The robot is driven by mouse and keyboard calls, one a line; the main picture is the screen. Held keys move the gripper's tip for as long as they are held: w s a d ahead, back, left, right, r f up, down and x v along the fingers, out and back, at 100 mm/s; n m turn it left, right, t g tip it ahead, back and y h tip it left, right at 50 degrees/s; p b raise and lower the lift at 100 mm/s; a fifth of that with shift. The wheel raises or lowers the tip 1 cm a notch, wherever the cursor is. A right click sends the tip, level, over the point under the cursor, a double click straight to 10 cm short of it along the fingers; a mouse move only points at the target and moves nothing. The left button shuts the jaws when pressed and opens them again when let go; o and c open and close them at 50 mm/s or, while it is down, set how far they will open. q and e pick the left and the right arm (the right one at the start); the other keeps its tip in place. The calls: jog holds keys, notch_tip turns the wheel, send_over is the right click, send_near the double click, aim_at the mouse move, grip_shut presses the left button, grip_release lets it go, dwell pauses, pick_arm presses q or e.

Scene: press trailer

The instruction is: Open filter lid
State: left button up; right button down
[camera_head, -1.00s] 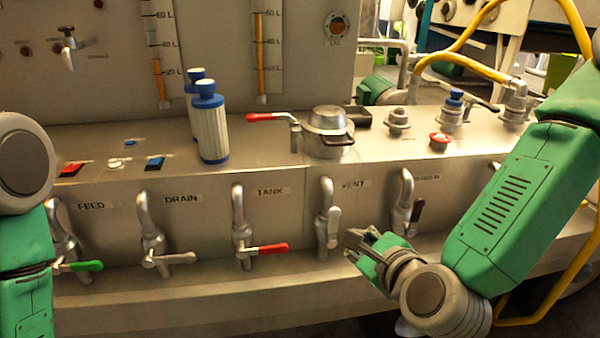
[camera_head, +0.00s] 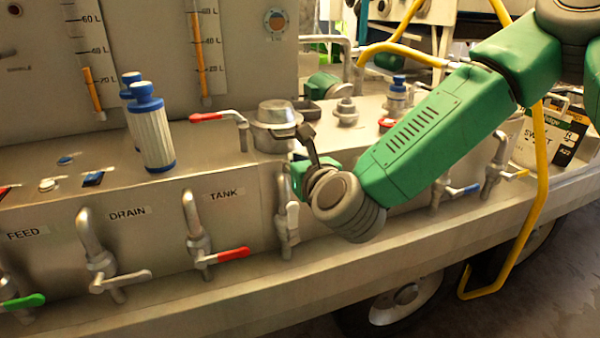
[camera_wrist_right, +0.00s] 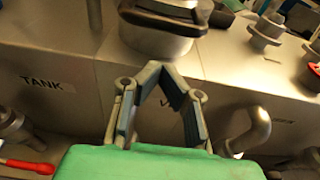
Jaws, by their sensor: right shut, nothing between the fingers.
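The filter is a round metal pot with a domed metal lid (camera_head: 276,112) on top of the steel housing; the lid sits down on it. A dark handle shows at its front edge. The pot (camera_wrist_right: 158,40) is at the top of the right wrist view, with its upper part cut off. My right gripper (camera_head: 305,133) is just in front of the pot, near the handle, partly overlapping it in the head view. In the right wrist view its fingertips (camera_wrist_right: 159,67) meet below the pot with nothing between them. My left gripper is out of view.
A red-handled lever (camera_head: 212,118) stands left of the pot. Two white-and-blue cylinders (camera_head: 152,130) stand further left. Taps line the front face, including the red-handled tank tap (camera_head: 232,254). Knobs and a red button (camera_head: 387,123) stand to the right.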

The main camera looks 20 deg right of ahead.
jog(key=r, duration=0.2)
jog(key=s+r, duration=0.1)
jog(key=shift+d, duration=0.25)
jog(key=shift+w+a, duration=0.15)
jog(key=shift+a, duration=0.3)
jog(key=shift+r, duration=0.1)
